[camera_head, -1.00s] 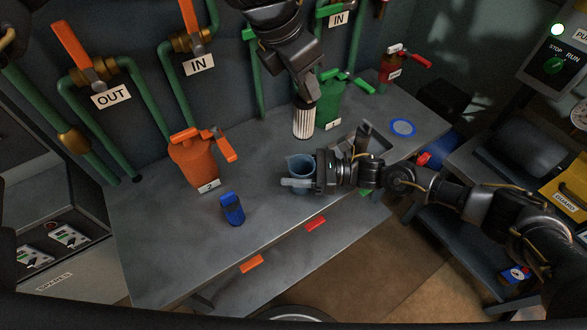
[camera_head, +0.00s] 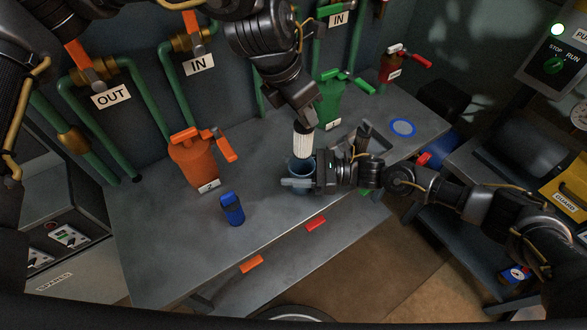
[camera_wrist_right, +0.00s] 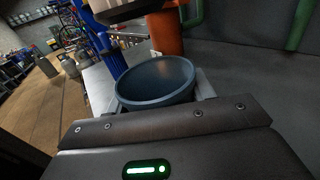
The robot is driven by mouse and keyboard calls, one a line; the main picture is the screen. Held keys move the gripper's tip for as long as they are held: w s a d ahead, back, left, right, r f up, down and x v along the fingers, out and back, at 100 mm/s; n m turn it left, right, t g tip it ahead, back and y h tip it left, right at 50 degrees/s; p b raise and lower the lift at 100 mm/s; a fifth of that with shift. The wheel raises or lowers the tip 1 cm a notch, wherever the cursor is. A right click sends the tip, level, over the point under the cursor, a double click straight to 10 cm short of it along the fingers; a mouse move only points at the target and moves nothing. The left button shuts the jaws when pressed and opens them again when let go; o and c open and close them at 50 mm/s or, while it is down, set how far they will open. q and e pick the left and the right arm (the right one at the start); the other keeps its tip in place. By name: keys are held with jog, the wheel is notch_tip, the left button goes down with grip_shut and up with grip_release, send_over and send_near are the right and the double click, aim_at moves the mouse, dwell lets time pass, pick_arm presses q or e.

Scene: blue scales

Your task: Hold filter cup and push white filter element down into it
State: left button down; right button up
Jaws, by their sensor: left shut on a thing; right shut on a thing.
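The blue filter cup (camera_head: 300,176) stands upright at the front middle of the bench. My right gripper (camera_head: 298,183) is shut on it from the right. In the right wrist view the cup's round mouth (camera_wrist_right: 157,80) faces up and its inside looks empty. My left gripper (camera_head: 303,126) is shut on the top of the white filter element (camera_head: 303,146) and points down. The element is upright, with its lower end at the cup's mouth in the head view. I cannot tell whether its tip is inside the cup; the right wrist view does not show it there.
An orange housing marked 2 (camera_head: 193,162) and a small blue object (camera_head: 232,209) stand left of the cup. A green housing (camera_head: 331,103) stands behind, close to my left gripper. A blue-ringed disc (camera_head: 403,127) lies at the right. The bench's left front is clear.

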aim_at(302, 144)
pick_arm(q)
jog(key=shift+f, duration=1.25)
jog(key=shift+f, duration=0.1)
jog(key=shift+f, duration=1.4)
jog(key=shift+f, duration=0.15)
jog(key=shift+f, duration=1.85)
jog(key=shift+f, duration=0.2)
jog(key=shift+f, duration=1.55)
jog(key=c, duration=1)
grip_release()
